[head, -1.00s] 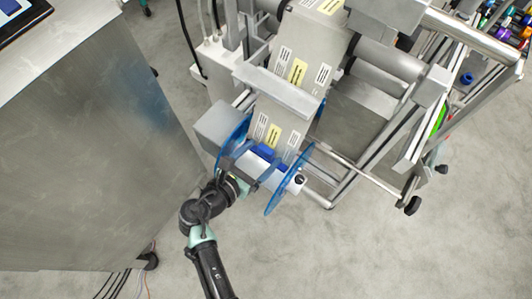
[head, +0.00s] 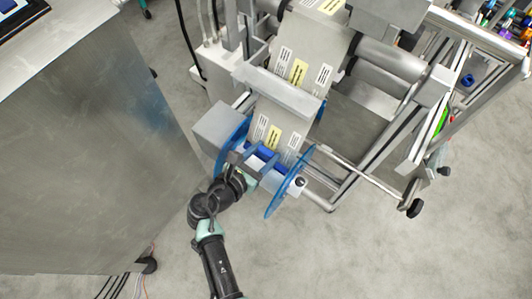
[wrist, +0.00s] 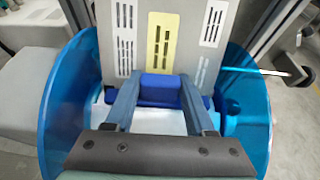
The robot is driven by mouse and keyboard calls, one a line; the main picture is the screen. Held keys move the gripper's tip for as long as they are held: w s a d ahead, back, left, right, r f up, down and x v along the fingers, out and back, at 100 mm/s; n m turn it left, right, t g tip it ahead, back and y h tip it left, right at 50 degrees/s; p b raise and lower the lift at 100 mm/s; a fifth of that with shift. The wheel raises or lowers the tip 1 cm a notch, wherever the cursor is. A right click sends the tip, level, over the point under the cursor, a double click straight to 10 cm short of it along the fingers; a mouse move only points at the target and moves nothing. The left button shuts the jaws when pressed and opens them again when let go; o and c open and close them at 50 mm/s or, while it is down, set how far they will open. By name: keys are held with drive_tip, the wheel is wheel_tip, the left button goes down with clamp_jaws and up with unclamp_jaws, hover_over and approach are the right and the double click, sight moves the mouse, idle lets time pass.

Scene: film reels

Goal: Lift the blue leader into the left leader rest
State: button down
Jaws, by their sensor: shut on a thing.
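The blue leader (wrist: 160,88) is a dark blue bar with a raised middle block at the lower edge of a pale web with white and yellow labels. It also shows in the head view (head: 267,153). My gripper (wrist: 158,84) is shut on the raised block, one finger on each side. In the head view my gripper (head: 260,158) reaches in from the lower left, between two translucent blue discs (head: 290,182). A white core lies below the leader, partly hidden by my fingers. I cannot make out the left leader rest for certain.
A blue disc stands close on each side of my gripper in the wrist view, left (wrist: 68,110) and right (wrist: 248,110). A metal cross plate (head: 278,88) spans the web above. A large steel cabinet (head: 90,150) stands to the left. Floor is clear at lower right.

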drive_tip(key=shift+r, duration=0.1)
wheel_tip(320, 180, up, 10)
drive_tip(key=p, duration=0.4)
drive_tip(key=shift+p, duration=0.4)
wheel_tip(320, 180, up, 10)
drive_tip(key=p, duration=1.3)
hover_over(266, 151)
drive_tip(key=s+a, duration=0.3)
drive_tip(key=s, duration=0.2)
drive_tip(key=shift+w+a+r, duration=0.2)
idle(0.4)
idle(0.3)
drive_tip(key=s+a+r+p, duration=0.3)
drive_tip(key=s+r+p, duration=0.1)
drive_tip(key=r+p, duration=0.6)
drive_tip(key=shift+s+a+r+p, duration=0.25)
drive_tip(key=shift+s+p, duration=0.1)
drive_tip(key=shift+p, duration=1.2)
idle(0.5)
idle(0.3)
